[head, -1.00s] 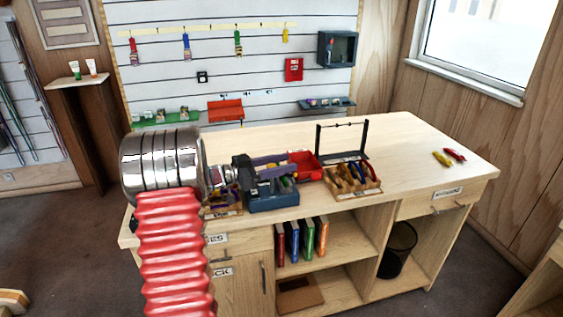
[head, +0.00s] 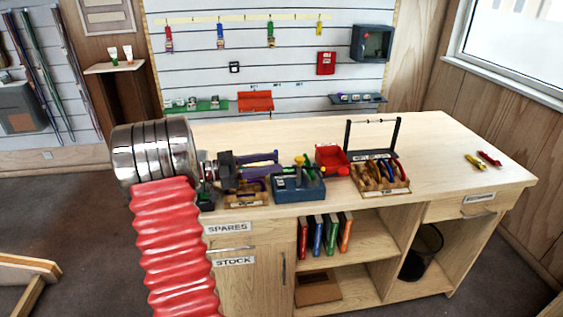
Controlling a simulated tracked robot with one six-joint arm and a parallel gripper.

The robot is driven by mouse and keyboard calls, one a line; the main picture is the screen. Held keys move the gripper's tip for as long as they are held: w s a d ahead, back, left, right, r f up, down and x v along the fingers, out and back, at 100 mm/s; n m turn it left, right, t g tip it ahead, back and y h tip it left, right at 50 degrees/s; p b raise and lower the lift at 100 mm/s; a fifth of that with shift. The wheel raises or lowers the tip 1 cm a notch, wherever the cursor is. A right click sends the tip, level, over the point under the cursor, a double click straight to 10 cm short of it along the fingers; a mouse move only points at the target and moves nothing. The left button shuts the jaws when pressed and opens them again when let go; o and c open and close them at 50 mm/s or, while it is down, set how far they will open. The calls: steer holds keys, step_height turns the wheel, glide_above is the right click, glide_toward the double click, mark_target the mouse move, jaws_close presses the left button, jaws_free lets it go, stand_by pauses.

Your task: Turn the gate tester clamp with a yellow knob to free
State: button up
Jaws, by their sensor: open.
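A blue-grey block-like device (head: 300,190) sits on the bench just in front and to the right of the fingertips. I take this to be the gate tester, but which yellow part is the clamp knob is too small to tell. The fingertips appear close to the device; contact cannot be told.
A wooden rack of carabiners (head: 398,187) and a red bin (head: 331,157) stand to the right. A dark wire frame (head: 372,137) rises behind the rack. A wooden tray (head: 246,199) lies under the gripper. Yellow and red carabiners lie far right (head: 475,162). The bench's right half is mostly clear.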

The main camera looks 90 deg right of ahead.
steer(key=shift+w, duration=0.3)
steer(key=shift+c, duration=0.5)
